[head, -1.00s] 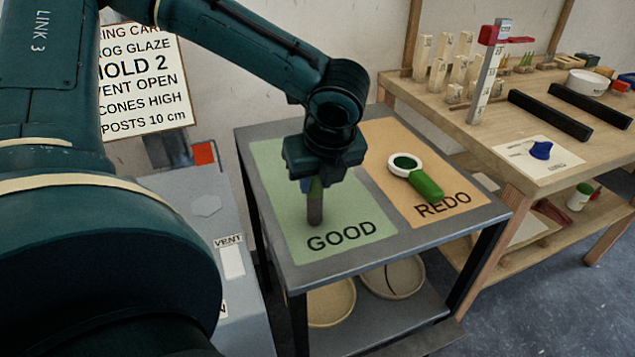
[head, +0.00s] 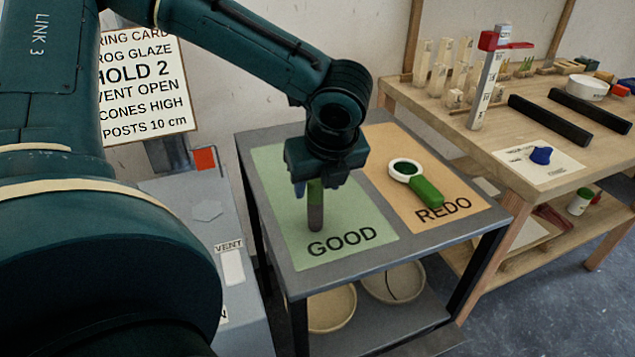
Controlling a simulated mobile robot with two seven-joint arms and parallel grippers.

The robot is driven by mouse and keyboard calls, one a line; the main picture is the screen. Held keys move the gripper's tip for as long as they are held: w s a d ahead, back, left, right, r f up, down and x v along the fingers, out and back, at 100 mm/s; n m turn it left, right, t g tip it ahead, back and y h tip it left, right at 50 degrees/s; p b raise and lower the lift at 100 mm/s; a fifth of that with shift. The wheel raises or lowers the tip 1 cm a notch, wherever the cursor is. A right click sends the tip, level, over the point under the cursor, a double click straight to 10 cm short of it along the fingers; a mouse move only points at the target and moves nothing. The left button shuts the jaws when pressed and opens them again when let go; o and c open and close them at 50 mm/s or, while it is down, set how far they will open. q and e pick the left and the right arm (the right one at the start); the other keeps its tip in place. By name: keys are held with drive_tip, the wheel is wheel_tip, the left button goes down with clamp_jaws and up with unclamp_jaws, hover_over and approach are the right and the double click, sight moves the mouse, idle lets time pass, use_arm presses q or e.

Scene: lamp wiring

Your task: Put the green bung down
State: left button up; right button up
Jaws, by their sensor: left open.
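My left gripper (head: 312,185) is open over the green GOOD mat (head: 280,215); a bluish fingertip shows at its left. Directly under it a slim upright piece (head: 315,212), dull green above and grey below, stands on the mat. Its top is hidden by the gripper, and I cannot tell for certain that it is the green bung. On the orange REDO mat (head: 385,150) lie a bright green cylinder (head: 427,193) and a white ring (head: 404,169) with green inside, touching or nearly touching. My right gripper is not in view.
The mats lie on a grey metal table (head: 450,236) with bowls (head: 330,305) on its lower shelf. A grey box (head: 205,212) stands at left. A wooden bench (head: 460,125) at right holds a post, black bars and a blue piece (head: 541,155). The front of the GOOD mat is clear.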

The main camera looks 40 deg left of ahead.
use_arm(q)
drive_tip(key=p+v, duration=0.2)
drive_tip(key=v, duration=0.9)
drive_tip(key=shift+p, duration=0.3)
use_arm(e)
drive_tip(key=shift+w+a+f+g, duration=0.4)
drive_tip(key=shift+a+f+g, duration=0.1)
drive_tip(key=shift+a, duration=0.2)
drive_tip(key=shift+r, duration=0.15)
